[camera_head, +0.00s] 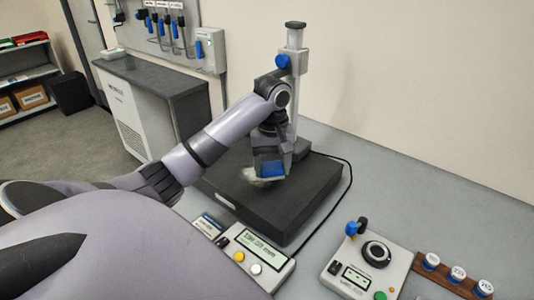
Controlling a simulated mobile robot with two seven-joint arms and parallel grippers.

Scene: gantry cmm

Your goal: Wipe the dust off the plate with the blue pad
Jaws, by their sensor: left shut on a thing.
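The plate (308,192) is a dark, thick slab on the grey bench. A pale patch of dust (250,174) shows on its top, just left of and beneath my gripper. My left gripper (269,161) points down over the plate and is shut on the blue pad (271,170). The pad is low at the dust patch; I cannot tell whether it touches the plate. The gripper hides part of the plate behind it. My right gripper is not in view.
A grey stand with a column (297,80) rises at the plate's back. A readout box (258,249) stands in front of the plate, with a black cable (345,165) along its right side. A control box (366,262) and a brown rack of jars (452,272) stand front right.

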